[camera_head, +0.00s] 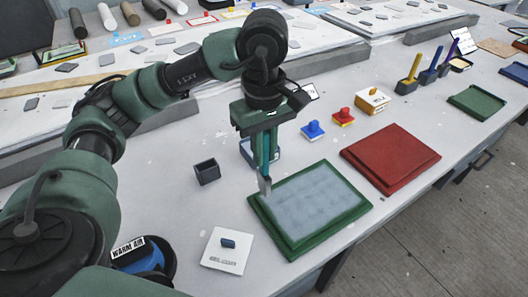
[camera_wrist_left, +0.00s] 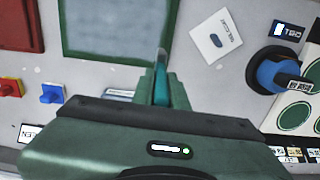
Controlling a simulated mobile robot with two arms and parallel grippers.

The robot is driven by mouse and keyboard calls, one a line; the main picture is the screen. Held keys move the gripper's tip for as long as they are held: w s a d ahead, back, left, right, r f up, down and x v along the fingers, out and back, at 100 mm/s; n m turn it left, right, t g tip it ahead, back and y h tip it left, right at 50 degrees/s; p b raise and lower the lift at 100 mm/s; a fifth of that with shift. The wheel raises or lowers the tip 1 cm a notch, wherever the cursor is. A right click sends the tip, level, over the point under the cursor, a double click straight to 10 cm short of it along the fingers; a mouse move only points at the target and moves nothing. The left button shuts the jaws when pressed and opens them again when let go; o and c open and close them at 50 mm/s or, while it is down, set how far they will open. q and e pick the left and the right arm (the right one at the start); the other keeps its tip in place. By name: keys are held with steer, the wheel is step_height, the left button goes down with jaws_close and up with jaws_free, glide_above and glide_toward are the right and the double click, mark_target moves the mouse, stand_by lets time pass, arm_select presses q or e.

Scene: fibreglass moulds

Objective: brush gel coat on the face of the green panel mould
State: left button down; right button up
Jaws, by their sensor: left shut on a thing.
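The green panel mould (camera_head: 283,243) lies flat on the grey table, with a green rim and a pale grey-blue, blotchy face (camera_head: 312,203). In the left wrist view the mould's face (camera_wrist_left: 115,25) shows at the top. My left gripper (camera_head: 265,160) points down at the mould's left edge. It is shut on a slim tool, apparently the brush (camera_head: 265,186), whose grey tip is by the mould's upper left corner. The tool's tip also shows in the left wrist view (camera_wrist_left: 162,62), beside the mould's edge. I cannot tell whether the tip touches. My right gripper is not in view.
A red panel (camera_head: 390,158) lies right of the green mould. A small dark open box (camera_head: 207,172) stands left, a white card (camera_head: 227,250) nearer, and a "WARM AIR" device (camera_head: 140,256) at lower left. Blue (camera_head: 313,130) and red (camera_head: 343,117) knobbed pieces stand behind.

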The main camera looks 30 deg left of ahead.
arm_select(q)
step_height(320, 180, up, 2)
steer(key=shift+s+a+r+p, duration=0.1)
steer(key=shift+p, duration=0.5)
steer(key=shift+r+p, duration=0.4)
